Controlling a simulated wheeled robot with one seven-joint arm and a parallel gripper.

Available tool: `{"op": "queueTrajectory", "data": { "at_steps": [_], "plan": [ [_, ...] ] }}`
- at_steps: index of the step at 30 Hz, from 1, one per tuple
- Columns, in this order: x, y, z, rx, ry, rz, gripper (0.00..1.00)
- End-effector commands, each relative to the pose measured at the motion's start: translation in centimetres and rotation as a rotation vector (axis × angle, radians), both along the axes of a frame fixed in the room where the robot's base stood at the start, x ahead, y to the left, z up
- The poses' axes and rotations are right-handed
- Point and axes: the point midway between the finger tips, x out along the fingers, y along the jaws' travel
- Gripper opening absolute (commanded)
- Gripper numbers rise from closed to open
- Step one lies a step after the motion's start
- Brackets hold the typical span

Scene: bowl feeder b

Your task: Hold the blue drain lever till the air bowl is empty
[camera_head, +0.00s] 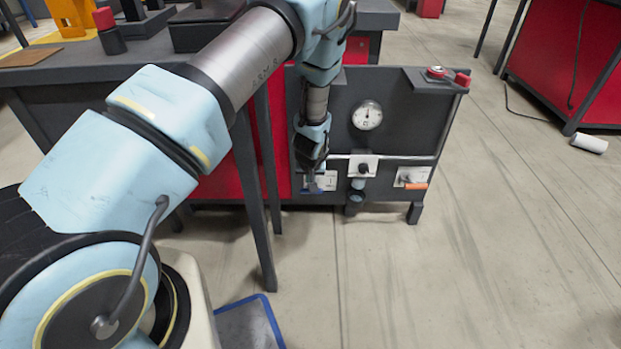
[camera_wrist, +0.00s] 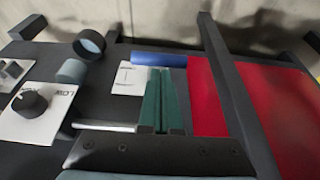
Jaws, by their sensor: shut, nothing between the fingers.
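My gripper (camera_head: 313,185) is at the left end of the dark panel, pointing down, with its fingers closed together. In the wrist view the green fingers (camera_wrist: 163,98) end right at the blue drain lever (camera_wrist: 158,59), a horizontal bar across their tips. I cannot tell whether they touch it. The lever lies beside a white plate (camera_wrist: 129,79); in the head view it is mostly hidden by my gripper. The air bowl (camera_head: 355,194) hangs low under the regulator knob, and in the wrist view a dark-rimmed cup (camera_wrist: 89,43) shows. Its contents cannot be seen.
The black regulator knob (camera_head: 364,168) has a white plate, with a round gauge (camera_head: 367,115) above. An orange lever (camera_head: 413,186) is at the panel's right. A red button (camera_head: 461,80) sits on top. A table leg (camera_head: 255,200) stands left of my gripper. The floor in front is clear.

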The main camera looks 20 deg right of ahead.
Motion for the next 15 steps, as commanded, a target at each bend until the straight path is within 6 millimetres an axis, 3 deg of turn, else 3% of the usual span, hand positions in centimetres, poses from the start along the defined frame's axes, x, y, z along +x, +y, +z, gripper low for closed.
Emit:
{"op": "queueTrajectory", "data": {
  "at_steps": [15],
  "plan": [
    [-0.57, 0.30, -0.61, -0.020, -0.046, -0.001, 0.00]
  ]
}}
